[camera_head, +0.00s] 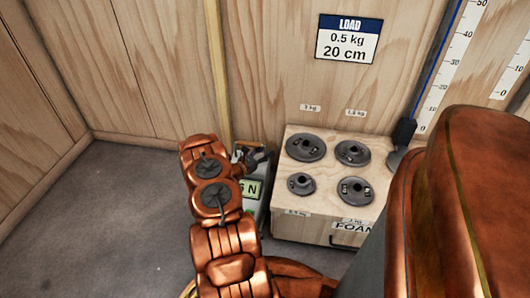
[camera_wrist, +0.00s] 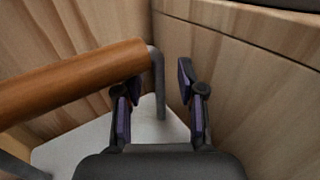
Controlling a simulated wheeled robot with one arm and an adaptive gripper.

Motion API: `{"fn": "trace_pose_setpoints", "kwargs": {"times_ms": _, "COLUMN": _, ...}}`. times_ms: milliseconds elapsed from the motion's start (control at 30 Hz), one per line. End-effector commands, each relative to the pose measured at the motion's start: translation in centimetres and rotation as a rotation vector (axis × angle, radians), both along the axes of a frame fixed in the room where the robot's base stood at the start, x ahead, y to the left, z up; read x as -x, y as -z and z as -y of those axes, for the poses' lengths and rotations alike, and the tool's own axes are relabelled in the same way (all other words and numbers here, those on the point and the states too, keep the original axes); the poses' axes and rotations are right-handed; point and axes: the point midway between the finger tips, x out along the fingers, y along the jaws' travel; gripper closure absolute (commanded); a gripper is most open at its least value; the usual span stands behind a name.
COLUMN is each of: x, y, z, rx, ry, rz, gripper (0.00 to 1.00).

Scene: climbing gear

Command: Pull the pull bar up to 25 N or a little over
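In the wrist view the pull bar (camera_wrist: 70,82) is a round orange-brown wooden rod. It runs from the left edge to a grey metal side post (camera_wrist: 158,85) above a pale base plate. My gripper (camera_wrist: 159,80) is open, with its fingers apart. The bar's right end and the post show between and beyond the fingers; I cannot tell whether they touch. In the head view my gripper (camera_head: 258,158) is low by the wall, partly behind my copper arm. A green force display (camera_head: 251,189) beside it shows "6 N"; my arm may hide digits to its left.
A wooden box (camera_head: 325,213) with several dark round weights stands close to the right of my gripper. A "0.5 kg 20 cm" load sign (camera_head: 347,40) and a ruler (camera_head: 450,70) are on the back wall. The grey floor (camera_head: 110,225) at left is clear.

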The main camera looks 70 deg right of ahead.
Motion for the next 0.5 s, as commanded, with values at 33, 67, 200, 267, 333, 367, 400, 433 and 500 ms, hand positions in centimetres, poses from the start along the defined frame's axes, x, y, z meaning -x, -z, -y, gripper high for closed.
{"fn": "trace_pose_setpoints", "kwargs": {"times_ms": 33, "x": -0.3, "y": 0.0, "z": -0.3, "rx": 0.0, "ry": -0.002, "rz": 0.0, "gripper": 0.61}}
{"fn": "trace_pose_setpoints", "kwargs": {"times_ms": 67, "x": -0.5, "y": 0.0, "z": -0.5, "rx": 0.0, "ry": -0.003, "rz": -0.001, "gripper": 0.61}}
{"fn": "trace_pose_setpoints", "kwargs": {"times_ms": 200, "x": -1.4, "y": -0.1, "z": -2.3, "rx": 0.002, "ry": -0.005, "rz": -0.001, "gripper": 0.61}}
{"fn": "trace_pose_setpoints", "kwargs": {"times_ms": 267, "x": -2.0, "y": -0.1, "z": -3.3, "rx": 0.0, "ry": -0.006, "rz": -0.002, "gripper": 0.61}}
{"fn": "trace_pose_setpoints", "kwargs": {"times_ms": 333, "x": -2.7, "y": -0.1, "z": -4.6, "rx": 0.0, "ry": -0.007, "rz": -0.002, "gripper": 0.61}}
{"fn": "trace_pose_setpoints", "kwargs": {"times_ms": 367, "x": -2.9, "y": -0.1, "z": -5.2, "rx": 0.001, "ry": -0.005, "rz": -0.003, "gripper": 0.61}}
{"fn": "trace_pose_setpoints", "kwargs": {"times_ms": 400, "x": -3.3, "y": -0.1, "z": -5.8, "rx": -0.001, "ry": -0.005, "rz": -0.003, "gripper": 0.61}}
{"fn": "trace_pose_setpoints", "kwargs": {"times_ms": 433, "x": -3.5, "y": 0.0, "z": -6.3, "rx": 0.0, "ry": -0.005, "rz": -0.002, "gripper": 0.61}}
{"fn": "trace_pose_setpoints", "kwargs": {"times_ms": 500, "x": -4.0, "y": -0.1, "z": -7.4, "rx": 0.001, "ry": -0.003, "rz": 0.0, "gripper": 0.61}}
